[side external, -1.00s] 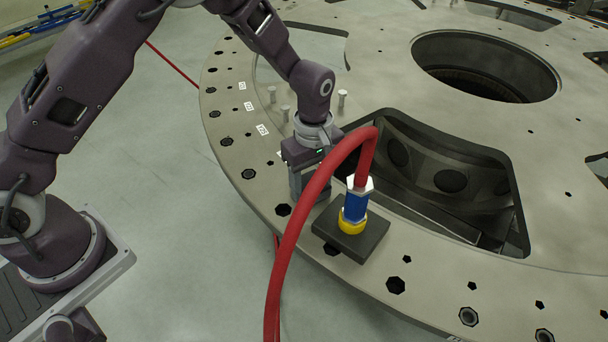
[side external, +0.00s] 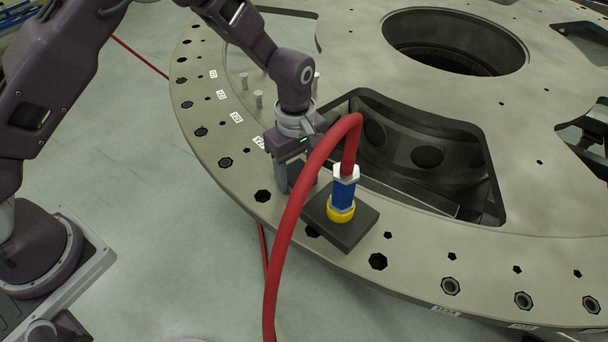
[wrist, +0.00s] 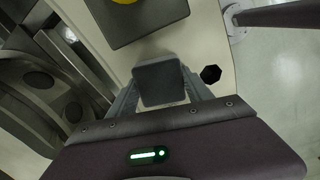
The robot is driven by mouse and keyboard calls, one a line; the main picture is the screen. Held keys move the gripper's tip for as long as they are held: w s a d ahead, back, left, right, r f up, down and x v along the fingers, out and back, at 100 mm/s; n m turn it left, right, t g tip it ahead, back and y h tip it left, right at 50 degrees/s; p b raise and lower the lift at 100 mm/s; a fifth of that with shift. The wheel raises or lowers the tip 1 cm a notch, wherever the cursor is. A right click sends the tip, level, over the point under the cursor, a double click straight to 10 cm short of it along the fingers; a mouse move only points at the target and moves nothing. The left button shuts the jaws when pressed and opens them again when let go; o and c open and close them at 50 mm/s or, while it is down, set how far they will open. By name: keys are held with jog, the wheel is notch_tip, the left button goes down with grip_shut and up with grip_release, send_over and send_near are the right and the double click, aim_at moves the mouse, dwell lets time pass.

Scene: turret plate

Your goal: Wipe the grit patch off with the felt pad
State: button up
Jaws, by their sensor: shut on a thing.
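My gripper (side external: 292,184) is low over the rim of the turret plate (side external: 225,190), partly hidden behind a red hose in the side view. In the wrist view my gripper (wrist: 161,92) is shut on a dark grey square block, which I take to be the felt pad (wrist: 160,82), with a finger on each side. I cannot tell whether the pad touches the plate. I cannot make out the grit patch in either view.
A dark slab (side external: 356,232) with a yellow-ringed blue fitting (side external: 343,196) and the red hose (side external: 284,238) stands close beside my gripper. It also shows in the wrist view (wrist: 150,20). A large plate opening (side external: 430,160) lies behind. Short pins (side external: 258,99) stand farther left.

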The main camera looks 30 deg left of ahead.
jog(key=shift+w+a+r, duration=0.1)
jog(key=shift+w+a, duration=0.05)
jog(key=shift+a, duration=1.1)
jog(key=shift+w+a+f, duration=0.1)
jog(key=shift+w+a, duration=0.1)
jog(key=shift+a, duration=1.1)
jog(key=shift+w+a+r, duration=0.1)
jog(key=shift+w+a, duration=0.05)
jog(key=shift+a, duration=1.1)
jog(key=shift+r, duration=3.05)
notch_tip(320, 180, up, 3)
